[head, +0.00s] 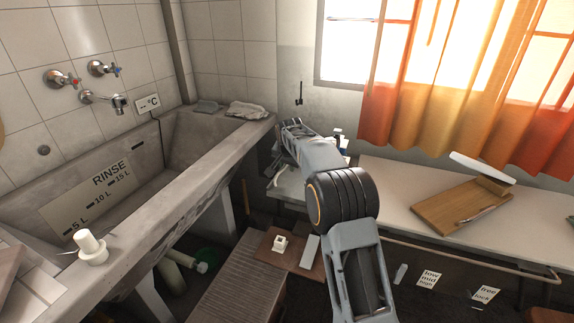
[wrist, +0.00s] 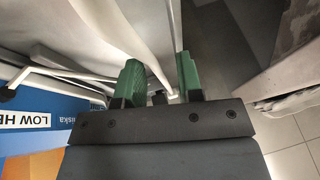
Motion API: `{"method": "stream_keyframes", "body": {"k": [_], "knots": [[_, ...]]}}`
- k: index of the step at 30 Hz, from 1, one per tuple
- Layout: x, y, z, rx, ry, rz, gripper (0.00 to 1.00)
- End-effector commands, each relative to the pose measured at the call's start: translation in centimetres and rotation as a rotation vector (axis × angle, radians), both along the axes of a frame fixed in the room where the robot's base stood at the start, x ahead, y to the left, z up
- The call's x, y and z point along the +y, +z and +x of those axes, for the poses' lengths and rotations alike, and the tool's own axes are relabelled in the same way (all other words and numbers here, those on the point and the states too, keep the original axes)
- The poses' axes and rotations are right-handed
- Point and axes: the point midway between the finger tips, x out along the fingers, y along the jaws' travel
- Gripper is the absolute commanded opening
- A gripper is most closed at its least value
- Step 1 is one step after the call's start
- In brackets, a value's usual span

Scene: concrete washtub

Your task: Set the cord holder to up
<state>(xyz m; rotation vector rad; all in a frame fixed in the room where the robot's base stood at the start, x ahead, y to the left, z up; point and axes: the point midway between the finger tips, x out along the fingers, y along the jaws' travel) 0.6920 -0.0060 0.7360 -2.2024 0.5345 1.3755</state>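My gripper (wrist: 158,60) shows in the wrist view with its two green fingers apart. A thin pale rod (wrist: 160,72) runs down through the gap between the fingers and ends in a whitish tip near the gripper's base. I cannot tell whether this rod is the cord holder, or whether the fingers touch it. A small dark piece is beside the rod's tip. In the head view my arm reaches to the back, and my gripper's fingers are not clear there. A thin dark hook-like piece (head: 299,94) is upright against the wall just beyond the arm's end.
The concrete washtub (head: 225,143) is on the left, and a white counter (head: 400,185) with a cutting board (head: 450,212) is on the right. A blue labelled panel (wrist: 40,125) and white bars (wrist: 60,75) are close to my gripper's left.

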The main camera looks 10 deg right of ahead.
Motion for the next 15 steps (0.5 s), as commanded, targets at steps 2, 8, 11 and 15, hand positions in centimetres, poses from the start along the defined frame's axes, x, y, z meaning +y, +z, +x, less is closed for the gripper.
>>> {"method": "stream_keyframes", "body": {"k": [2,8,11,15], "knots": [[0.0,0.01,0.0,0.0,0.0,0.0,0.34],[0.0,0.01,0.0,0.0,0.0,0.0,0.18],[0.01,0.01,-0.02,0.0,0.0,0.0,0.09],[0.02,0.03,-0.01,0.0,0.0,0.0,0.0]]}}
